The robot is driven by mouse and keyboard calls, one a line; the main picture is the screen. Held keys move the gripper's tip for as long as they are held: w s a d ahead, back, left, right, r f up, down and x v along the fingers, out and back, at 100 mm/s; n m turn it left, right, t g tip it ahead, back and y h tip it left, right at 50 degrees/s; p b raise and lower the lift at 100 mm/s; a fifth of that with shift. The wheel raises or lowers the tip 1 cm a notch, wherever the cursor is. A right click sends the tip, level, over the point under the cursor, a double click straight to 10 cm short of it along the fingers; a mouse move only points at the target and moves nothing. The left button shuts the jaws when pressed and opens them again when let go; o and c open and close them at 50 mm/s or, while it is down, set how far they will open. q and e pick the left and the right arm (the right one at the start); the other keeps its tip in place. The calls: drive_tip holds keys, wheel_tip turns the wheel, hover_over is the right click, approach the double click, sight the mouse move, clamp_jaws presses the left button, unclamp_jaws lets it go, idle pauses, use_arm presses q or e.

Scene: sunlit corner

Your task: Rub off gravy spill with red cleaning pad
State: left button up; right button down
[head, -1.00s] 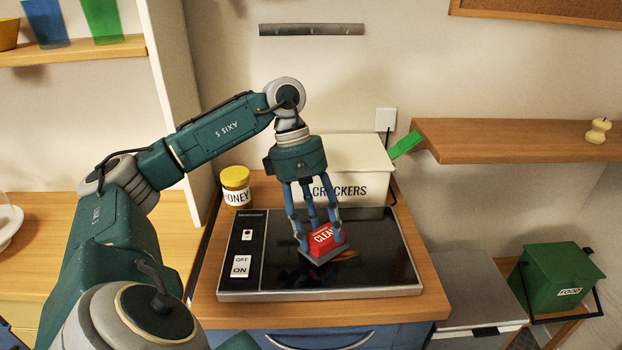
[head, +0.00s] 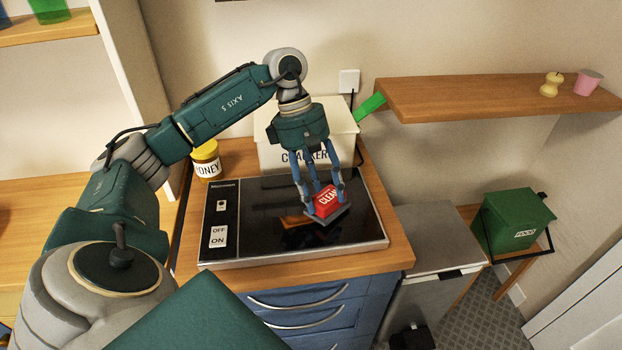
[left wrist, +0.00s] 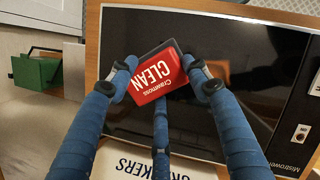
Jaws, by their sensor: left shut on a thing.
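The red cleaning pad (head: 327,201), marked CLEAN, has a grey base and is held in my left gripper (head: 322,205). The fingers are shut around it, low over the black cooktop (head: 355,229), right of its middle. I cannot tell whether its base touches the glass. The left wrist view also shows the pad (left wrist: 150,80) between the blue fingers. A brownish patch (head: 293,221), which looks like the gravy spill, shows on the glass left of the pad. Reflections blur its outline, and the pad may hide part of it. My right gripper is out of view.
A cracker box (head: 275,150) stands behind the cooktop, and a honey jar (head: 206,161) stands at its back left. A wooden shelf (head: 450,101) juts out at the right. A green bin (head: 514,222) stands lower right.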

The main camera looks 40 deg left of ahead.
use_arm(q)
drive_tip(key=shift+w+d+r+p, duration=0.1)
drive_tip(key=shift+w+d+p, duration=0.25)
drive_tip(key=shift+w+d, duration=1)
drive_tip(key=shift+w, duration=0.25)
drive_tip(key=shift+r+p, duration=1.9)
drive_tip(key=shift+r, duration=1.1)
drive_tip(key=shift+s+r+p, duration=0.1)
drive_tip(key=shift+r+p, duration=0.75)
drive_tip(key=shift+r, duration=0.65)
